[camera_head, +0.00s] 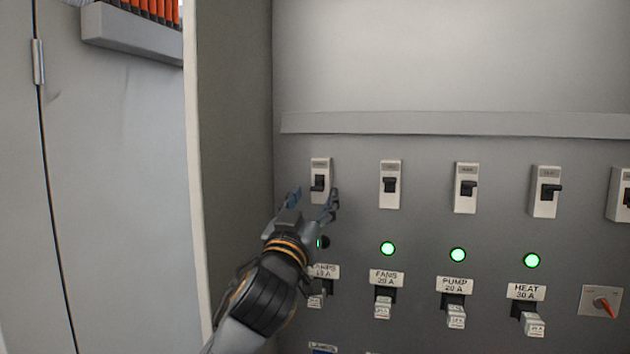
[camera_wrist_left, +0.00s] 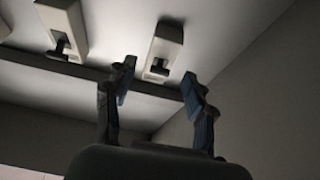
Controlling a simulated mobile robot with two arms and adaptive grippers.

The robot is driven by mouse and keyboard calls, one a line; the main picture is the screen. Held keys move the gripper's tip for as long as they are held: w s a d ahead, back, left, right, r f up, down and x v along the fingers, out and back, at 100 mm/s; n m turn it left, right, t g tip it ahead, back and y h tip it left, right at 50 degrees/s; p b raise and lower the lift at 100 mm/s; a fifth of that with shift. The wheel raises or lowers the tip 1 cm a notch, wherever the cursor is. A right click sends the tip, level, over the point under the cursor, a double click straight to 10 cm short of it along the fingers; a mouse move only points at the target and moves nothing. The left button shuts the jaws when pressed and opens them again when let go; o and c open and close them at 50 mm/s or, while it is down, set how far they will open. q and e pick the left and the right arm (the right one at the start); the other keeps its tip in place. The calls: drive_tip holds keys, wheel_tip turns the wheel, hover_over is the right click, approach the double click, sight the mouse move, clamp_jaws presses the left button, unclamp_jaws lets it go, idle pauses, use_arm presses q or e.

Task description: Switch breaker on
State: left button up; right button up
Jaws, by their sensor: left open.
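A row of white breakers with black toggles is on the grey panel. The leftmost breaker (camera_head: 320,174) is above the LAMPS 10 A label (camera_head: 324,271). My left gripper (camera_head: 314,197) is open just below and in front of this breaker, its two blue-grey fingers on either side of the breaker's lower part. In the left wrist view the fingers (camera_wrist_left: 155,88) are apart, with the leftmost breaker (camera_wrist_left: 167,44) and its black toggle between and beyond them. I cannot tell whether a finger touches it. The green lamp (camera_head: 321,242) under it is partly hidden by my gripper. My right gripper is not in view.
Breakers for fans (camera_head: 390,184), pump (camera_head: 466,187) and heat (camera_head: 546,191) stand to the right, with lit green lamps below. A cabinet side wall (camera_head: 235,160) is close on the left.

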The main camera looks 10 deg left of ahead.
use_arm(q)
drive_tip(key=shift+w+d+r, duration=0.1)
drive_tip(key=shift+w+r, duration=0.25)
drive_tip(key=shift+w, duration=0.25)
drive_tip(key=shift+c, duration=0.7)
clamp_jaws()
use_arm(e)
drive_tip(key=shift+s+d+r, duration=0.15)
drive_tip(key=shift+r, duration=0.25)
